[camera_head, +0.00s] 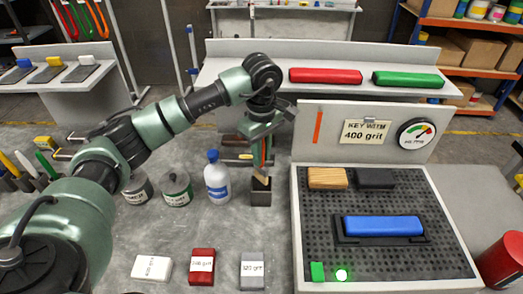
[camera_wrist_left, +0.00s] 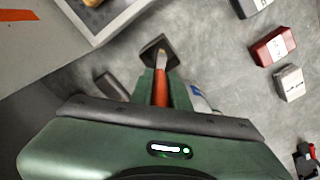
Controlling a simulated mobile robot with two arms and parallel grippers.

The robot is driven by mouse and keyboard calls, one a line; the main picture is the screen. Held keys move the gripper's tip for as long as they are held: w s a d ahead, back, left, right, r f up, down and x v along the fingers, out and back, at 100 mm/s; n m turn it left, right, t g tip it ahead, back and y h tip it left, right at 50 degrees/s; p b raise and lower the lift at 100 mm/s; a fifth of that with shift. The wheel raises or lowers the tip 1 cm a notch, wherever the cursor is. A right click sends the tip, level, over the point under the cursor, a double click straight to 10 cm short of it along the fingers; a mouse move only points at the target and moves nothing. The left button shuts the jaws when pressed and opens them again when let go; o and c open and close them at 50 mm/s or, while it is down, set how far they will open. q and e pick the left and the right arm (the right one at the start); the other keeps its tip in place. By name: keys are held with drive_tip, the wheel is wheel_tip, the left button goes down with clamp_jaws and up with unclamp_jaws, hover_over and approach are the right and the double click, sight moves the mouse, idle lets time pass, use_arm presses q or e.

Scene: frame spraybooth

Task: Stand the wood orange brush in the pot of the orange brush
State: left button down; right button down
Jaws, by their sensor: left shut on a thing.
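My left gripper (camera_head: 262,143) is shut on the wood orange brush (camera_wrist_left: 161,92), holding it upright with its pale tip down. Its orange handle shows between the fingers in the left wrist view. A dark square pot (camera_head: 261,198) stands on the grey table under the gripper; it also shows in the left wrist view (camera_wrist_left: 152,56). The brush's tip is at the pot's mouth; I cannot tell how far inside it is. My right gripper is not in view.
A white bottle (camera_head: 217,182) with a blue cap and two cans (camera_head: 176,188) stand left of the pot. White, red and grey grit blocks (camera_head: 202,267) lie in front. A perforated board (camera_head: 315,233) with a blue block (camera_head: 383,226) is at right, below an orange-striped sign panel (camera_head: 306,140).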

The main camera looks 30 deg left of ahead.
sight(261, 180)
use_arm(q)
drive_tip(key=shift+f+b, duration=1.95)
drive_tip(key=shift+f, duration=0.6)
drive_tip(key=shift+f, duration=0.15)
drive_tip(key=shift+f+b, duration=0.85)
drive_tip(key=shift+f, duration=0.05)
drive_tip(key=c, duration=1.3)
unclamp_jaws()
wheel_tip(261, 180, up, 7)
drive_tip(key=shift+f+b, duration=0.2)
drive_tip(key=shift+b, duration=0.7)
drive_tip(key=shift+r, duration=0.65)
